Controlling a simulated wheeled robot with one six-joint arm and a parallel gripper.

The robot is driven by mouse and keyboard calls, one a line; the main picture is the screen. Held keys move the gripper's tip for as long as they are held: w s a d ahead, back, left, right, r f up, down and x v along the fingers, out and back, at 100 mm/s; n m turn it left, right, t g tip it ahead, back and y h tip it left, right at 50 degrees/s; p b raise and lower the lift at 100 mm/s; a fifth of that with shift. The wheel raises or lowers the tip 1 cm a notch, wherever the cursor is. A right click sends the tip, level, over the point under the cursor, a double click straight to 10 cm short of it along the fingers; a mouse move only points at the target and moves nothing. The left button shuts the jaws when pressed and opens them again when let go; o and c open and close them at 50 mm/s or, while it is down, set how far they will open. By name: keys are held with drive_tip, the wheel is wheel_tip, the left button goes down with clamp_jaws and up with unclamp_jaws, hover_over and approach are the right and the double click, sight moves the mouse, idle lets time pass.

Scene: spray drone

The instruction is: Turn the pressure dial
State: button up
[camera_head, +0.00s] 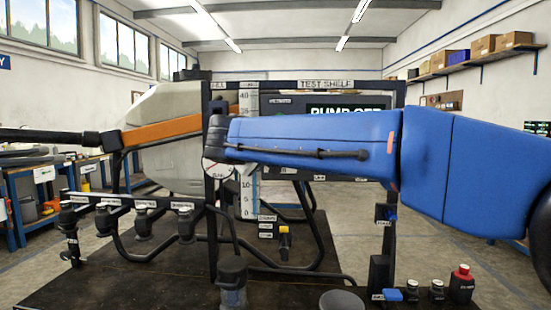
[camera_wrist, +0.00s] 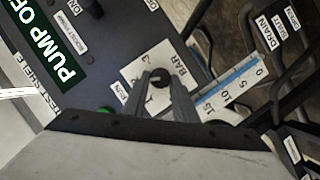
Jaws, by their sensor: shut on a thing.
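The pressure dial is a small dark knob on a white plate (camera_wrist: 140,69) marked BAR, in the middle of the wrist view. My gripper (camera_wrist: 159,79) reaches up to it from below in that view. Its two grey fingers close in on the knob from both sides and are shut on it. The fingers cover parts of the plate and its markings. In the camera_head view my blue arm stretches across the right half in front of the test shelf (camera_head: 325,85), and I cannot make out the fingers there.
A screen (camera_wrist: 42,55) reading PUMP O... is left of the dial in the wrist view. A blue-white level scale (camera_wrist: 232,83) stands close on its right. The drone's pale tank (camera_head: 165,120) is on the left of the camera_head view.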

drive_tip(key=shift+f, duration=0.1)
idle(0.3)
drive_tip(key=o, duration=1)
drive_tip(key=shift+o, duration=0.2)
drive_tip(key=shift+s, duration=0.1)
drive_tip(key=v, duration=1.7)
drive_tip(key=shift+d, duration=0.15)
